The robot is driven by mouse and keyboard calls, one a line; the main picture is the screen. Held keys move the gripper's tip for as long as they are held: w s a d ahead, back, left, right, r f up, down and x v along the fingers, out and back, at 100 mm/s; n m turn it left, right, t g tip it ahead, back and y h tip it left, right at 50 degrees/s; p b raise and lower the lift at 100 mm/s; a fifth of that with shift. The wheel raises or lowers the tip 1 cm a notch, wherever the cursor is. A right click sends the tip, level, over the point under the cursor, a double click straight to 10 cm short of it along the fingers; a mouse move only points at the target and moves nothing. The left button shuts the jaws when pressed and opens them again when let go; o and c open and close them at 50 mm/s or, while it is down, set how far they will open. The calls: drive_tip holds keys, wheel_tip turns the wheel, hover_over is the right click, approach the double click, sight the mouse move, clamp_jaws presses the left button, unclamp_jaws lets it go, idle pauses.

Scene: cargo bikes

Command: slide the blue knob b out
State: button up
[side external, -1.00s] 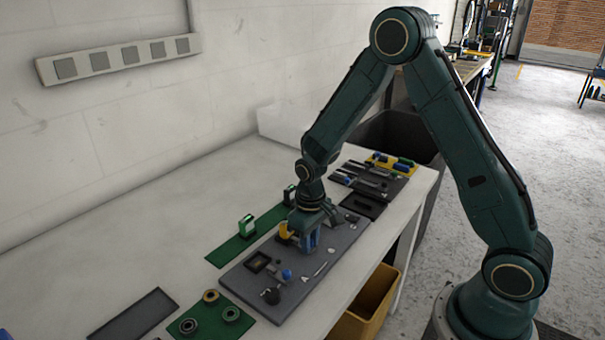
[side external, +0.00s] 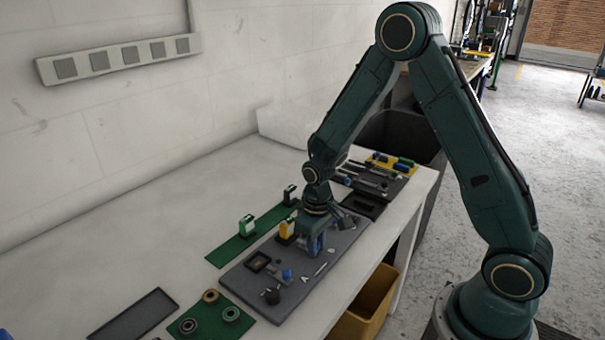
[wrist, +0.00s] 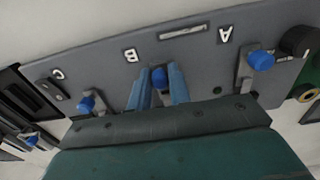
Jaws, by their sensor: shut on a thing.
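The blue knob b (wrist: 159,74) sits on the grey board (wrist: 200,65) near the white letter B (wrist: 131,55). My gripper (wrist: 158,83) is shut on it, with one pale blue finger on each side. In the side external view, my gripper (side external: 315,244) is down at the middle of the grey board (side external: 250,290), and the knob is hidden between the fingers. How far the knob stands out of its guide cannot be told.
Another blue knob (wrist: 261,60) is near letter A (wrist: 225,34), and one more (wrist: 86,103) is near letter C (wrist: 57,74). A yellow block (side external: 286,229) stands close to my gripper on its left. A green strip (side external: 235,249) lies behind the board.

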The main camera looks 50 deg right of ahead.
drive_tip(key=o, duration=0.7)
drive_tip(key=shift+c, duration=0.2)
drive_tip(key=shift+r, duration=0.15)
drive_tip(key=shift+r, duration=2.1)
drive_tip(key=shift+r, duration=0.15)
drive_tip(key=shift+r, duration=1.35)
